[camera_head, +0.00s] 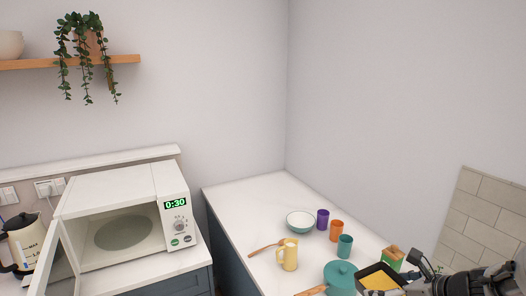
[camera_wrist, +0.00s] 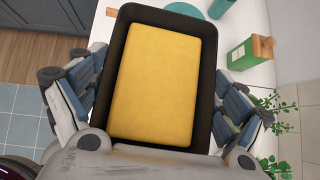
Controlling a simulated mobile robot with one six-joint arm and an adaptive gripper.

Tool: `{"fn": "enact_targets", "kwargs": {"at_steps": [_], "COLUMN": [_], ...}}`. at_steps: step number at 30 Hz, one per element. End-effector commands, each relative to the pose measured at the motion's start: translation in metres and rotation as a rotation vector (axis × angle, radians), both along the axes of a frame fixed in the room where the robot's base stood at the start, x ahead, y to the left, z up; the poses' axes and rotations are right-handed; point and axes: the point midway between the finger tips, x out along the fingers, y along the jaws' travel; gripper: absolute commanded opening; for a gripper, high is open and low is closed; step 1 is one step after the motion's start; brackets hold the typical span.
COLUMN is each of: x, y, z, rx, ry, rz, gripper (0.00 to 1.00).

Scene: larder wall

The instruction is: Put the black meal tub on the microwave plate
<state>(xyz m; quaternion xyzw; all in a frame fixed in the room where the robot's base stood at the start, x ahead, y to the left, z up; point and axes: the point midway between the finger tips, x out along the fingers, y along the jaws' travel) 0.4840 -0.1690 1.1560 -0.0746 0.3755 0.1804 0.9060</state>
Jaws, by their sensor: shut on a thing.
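The black meal tub (camera_wrist: 206,85) has a yellow filling and fills the middle of the wrist view. My gripper (camera_wrist: 158,100) is shut on it, with a finger at each long side. In the head view the tub (camera_head: 361,283) shows at the lower right beside my gripper (camera_head: 400,285), partly cut off by the bottom edge. The white microwave (camera_head: 105,187) stands at the left with its door open to the left. The round microwave plate (camera_head: 124,232) lies inside and looks empty. The microwave's display reads 0:30.
A kettle (camera_head: 24,243) stands left of the open door (camera_head: 58,265). A gap separates the two counters.

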Motion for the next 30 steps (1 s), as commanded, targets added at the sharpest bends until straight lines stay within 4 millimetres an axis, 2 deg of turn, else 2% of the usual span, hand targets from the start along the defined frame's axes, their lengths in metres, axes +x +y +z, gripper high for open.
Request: {"fn": "enact_targets", "kwargs": {"at_steps": [3, 12, 21, 30], "x": [-0.010, -0.042, -0.083, -0.128], "y": [-0.024, -0.075, -0.118, -0.151], "z": [0.000, -0.005, -0.010, -0.014], "rx": [0.000, 0.001, 0.001, 0.001], "ry": [0.000, -0.001, -0.001, -0.001], "rz": [0.004, 0.030, 0.054, 0.073], "gripper": [0.52, 0.52, 0.52, 0.52]}}
